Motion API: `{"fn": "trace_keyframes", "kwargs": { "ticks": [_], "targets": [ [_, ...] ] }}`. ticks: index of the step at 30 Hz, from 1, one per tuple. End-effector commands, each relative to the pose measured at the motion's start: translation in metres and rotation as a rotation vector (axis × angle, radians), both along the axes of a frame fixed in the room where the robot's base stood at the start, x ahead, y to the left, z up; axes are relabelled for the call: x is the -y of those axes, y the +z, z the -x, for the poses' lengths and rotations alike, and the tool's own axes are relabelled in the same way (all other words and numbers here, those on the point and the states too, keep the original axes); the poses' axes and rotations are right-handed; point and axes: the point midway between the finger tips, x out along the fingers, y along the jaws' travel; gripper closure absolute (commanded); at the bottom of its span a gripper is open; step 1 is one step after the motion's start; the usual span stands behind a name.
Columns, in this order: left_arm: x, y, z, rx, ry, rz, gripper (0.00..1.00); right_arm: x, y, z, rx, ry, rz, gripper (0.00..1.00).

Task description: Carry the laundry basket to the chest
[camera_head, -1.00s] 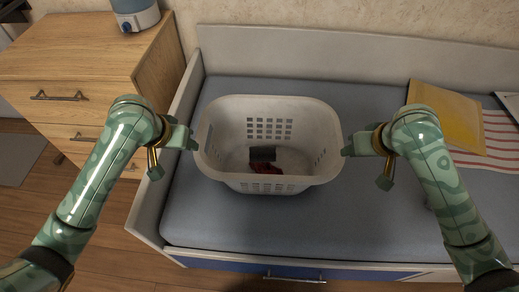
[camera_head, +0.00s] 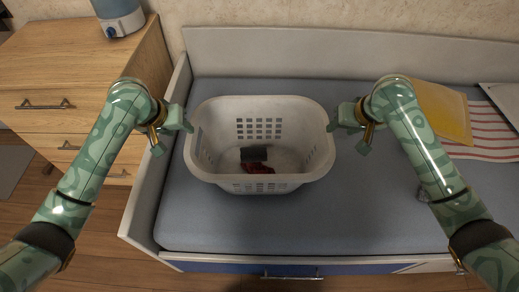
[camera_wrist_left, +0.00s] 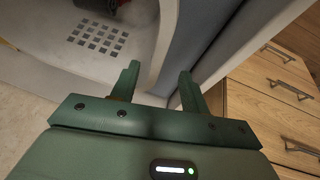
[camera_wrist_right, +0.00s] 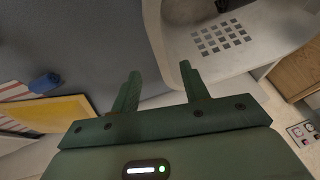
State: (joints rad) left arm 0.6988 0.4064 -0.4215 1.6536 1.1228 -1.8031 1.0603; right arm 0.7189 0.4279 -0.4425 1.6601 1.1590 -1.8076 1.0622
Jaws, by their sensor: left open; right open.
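The white laundry basket (camera_head: 262,183) stands upright on the grey-blue mattress, with a dark item and a red item inside. The wooden chest (camera_head: 75,75) with drawers stands left of the bed. My left gripper (camera_head: 188,124) is open at the basket's left rim; the left wrist view shows its spread fingers (camera_wrist_left: 158,85) beside the rim, with nothing clearly between them. My right gripper (camera_head: 332,123) is open at the right rim; the right wrist view shows its fingers (camera_wrist_right: 163,88) with the rim close by one finger. Contact cannot be told.
A blue and white container (camera_head: 120,18) stands on the chest top. The bed's low side panel (camera_head: 150,180) lies between basket and chest. A yellow envelope (camera_head: 443,112) and a striped cloth (camera_head: 488,135) lie on the right. The mattress (camera_head: 300,225) is clear in front.

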Motion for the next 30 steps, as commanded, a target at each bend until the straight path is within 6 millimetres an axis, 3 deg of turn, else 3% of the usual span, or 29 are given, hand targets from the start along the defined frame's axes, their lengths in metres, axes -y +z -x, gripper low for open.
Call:
{"fn": "trace_keyframes", "kwargs": {
  "ticks": [9,15,21,30],
  "targets": [
    [0.011,-0.057,-0.024,-0.003,0.000,0.000,0.54,-0.012,-0.057,-0.024,-0.002,0.000,-0.001,0.55],
    [0.016,-0.082,-0.035,-0.002,0.000,0.001,0.54,-0.016,-0.082,-0.035,0.000,-0.001,-0.001,0.55],
    [0.017,-0.092,-0.039,0.001,-0.001,0.000,0.54,-0.019,-0.092,-0.039,0.001,0.002,0.001,0.55],
    [0.017,-0.093,-0.040,0.001,-0.001,0.000,0.57,-0.018,-0.093,-0.039,0.001,0.002,0.001,0.58]
  ]
}}
